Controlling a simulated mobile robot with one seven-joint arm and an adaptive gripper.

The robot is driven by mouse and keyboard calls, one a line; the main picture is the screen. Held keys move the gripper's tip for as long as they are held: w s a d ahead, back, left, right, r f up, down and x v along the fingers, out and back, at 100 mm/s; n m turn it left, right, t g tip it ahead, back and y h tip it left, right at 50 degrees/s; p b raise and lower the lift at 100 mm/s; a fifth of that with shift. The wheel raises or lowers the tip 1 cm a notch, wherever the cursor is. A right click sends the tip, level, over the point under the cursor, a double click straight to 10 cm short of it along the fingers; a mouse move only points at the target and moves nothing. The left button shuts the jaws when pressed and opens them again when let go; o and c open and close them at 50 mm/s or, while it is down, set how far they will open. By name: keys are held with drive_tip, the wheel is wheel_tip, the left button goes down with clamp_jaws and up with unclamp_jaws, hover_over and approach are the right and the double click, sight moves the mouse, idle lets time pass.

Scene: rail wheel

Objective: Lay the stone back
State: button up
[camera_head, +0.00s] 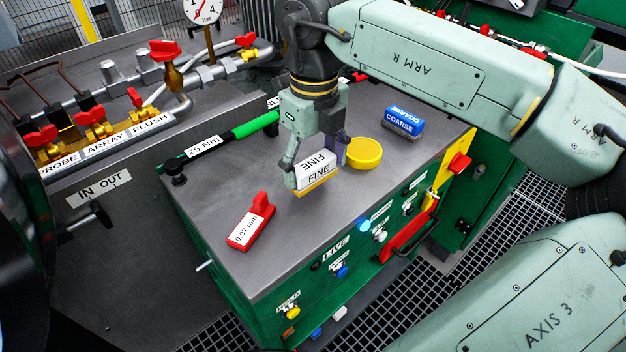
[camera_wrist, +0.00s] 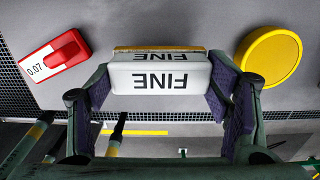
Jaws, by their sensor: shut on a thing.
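The stone (camera_head: 316,172) is a white block marked FINE with a tan layer along its lower edge. My gripper (camera_head: 316,166) is shut on it, one finger at each end, over the dark top of the green cabinet. In the wrist view the stone (camera_wrist: 160,78) sits between both finger pads of the gripper (camera_wrist: 165,100). Whether its underside touches the cabinet top, I cannot tell. A blue block marked COARSE (camera_head: 403,122) lies on the cabinet top to the right and farther back.
A round yellow tub (camera_head: 364,153) stands close to the right of the gripper. A red 0.07 mm gauge (camera_head: 251,222) lies at the front left. A green-handled 25 Nm wrench (camera_head: 243,128) lies along the back edge. The cabinet top (camera_head: 215,205) between them is bare.

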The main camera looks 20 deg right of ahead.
sight(314, 163)
wheel_tip(314, 163, down, 3)
drive_tip(key=shift+r+b, duration=0.1)
drive_tip(key=shift+b, duration=0.55)
drive_tip(key=shift+r, duration=0.1)
drive_tip(key=shift+c, duration=0.6)
drive_tip(key=o, duration=1.3)
wheel_tip(314, 163, up, 12)
drive_tip(key=p, duration=0.8)
